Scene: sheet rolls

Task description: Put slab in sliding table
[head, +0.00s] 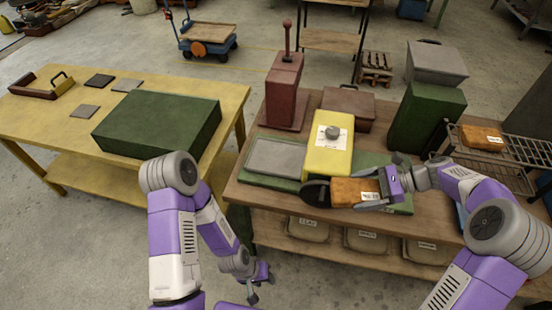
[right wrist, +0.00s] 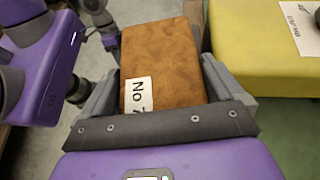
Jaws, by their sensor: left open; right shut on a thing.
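The orange-brown slab (head: 350,191) has a white number label. My right gripper (head: 366,193) is shut on it, its fingers on two opposite sides, just in front of the yellow housing (head: 327,160). In the right wrist view the slab (right wrist: 165,55) lies between the grey fingers (right wrist: 165,88). I cannot tell whether the slab touches the base under it. A flat grey plate (head: 275,158), seemingly the sliding table, lies empty on the green base (head: 262,181) left of the housing. My left gripper (head: 257,284) is open and empty, low in front of the brown bench.
A dark rounded part (head: 316,193) sits at the slab's left end. A second orange-brown slab (head: 481,136) lies on the wire rack (head: 528,149) at right. The dark red column (head: 284,90) and green block (head: 425,118) stand behind. A yellow table (head: 55,123) stands at left.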

